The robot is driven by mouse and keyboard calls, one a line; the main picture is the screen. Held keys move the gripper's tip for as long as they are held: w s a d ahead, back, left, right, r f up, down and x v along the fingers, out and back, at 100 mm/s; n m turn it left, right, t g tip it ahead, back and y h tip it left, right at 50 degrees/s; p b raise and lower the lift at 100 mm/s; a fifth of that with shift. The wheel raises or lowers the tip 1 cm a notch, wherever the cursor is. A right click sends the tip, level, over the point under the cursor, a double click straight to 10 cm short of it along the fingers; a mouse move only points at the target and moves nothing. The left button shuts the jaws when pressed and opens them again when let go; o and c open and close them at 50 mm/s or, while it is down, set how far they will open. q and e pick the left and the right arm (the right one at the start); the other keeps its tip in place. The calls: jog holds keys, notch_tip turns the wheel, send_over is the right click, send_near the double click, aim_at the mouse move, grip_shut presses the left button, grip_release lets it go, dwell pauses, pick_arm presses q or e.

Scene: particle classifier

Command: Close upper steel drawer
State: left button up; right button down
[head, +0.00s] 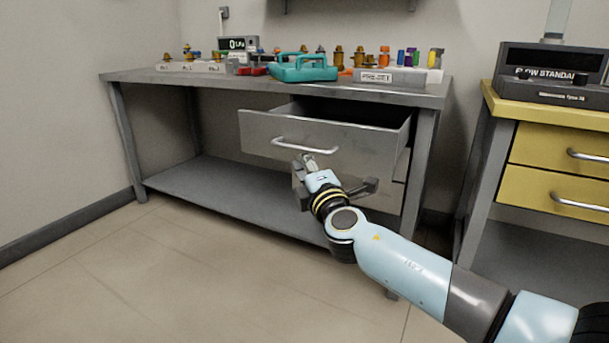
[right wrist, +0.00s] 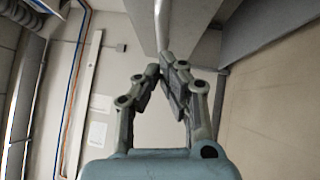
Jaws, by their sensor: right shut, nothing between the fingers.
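The upper steel drawer (head: 262,132) under the grey workbench is pulled open, and its hollow inside shows behind the front panel. Its curved bar handle (head: 304,147) is on the front; the handle also shows in the right wrist view (right wrist: 159,22). My right gripper (head: 307,160) is just below and in front of the handle in the head view. Its fingers (right wrist: 162,62) are shut with nothing between them, and their tips are close to the handle's end. I cannot tell whether they touch it. My left gripper is not in view.
A lower steel drawer (head: 390,195) sits beneath, partly hidden by my right arm. The grey workbench (head: 165,77) holds a teal toolbox (head: 303,70), trays and small coloured parts. A yellow-drawered cabinet (head: 545,150) stands at the right. The floor at the left is clear.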

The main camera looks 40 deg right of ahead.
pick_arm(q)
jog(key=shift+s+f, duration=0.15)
pick_arm(e)
jog(key=shift+w+d+r, duration=0.2)
jog(key=shift+w+d, duration=0.1)
jog(key=shift+d, duration=0.45)
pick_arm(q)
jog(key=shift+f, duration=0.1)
pick_arm(e)
jog(key=shift+d, duration=0.1)
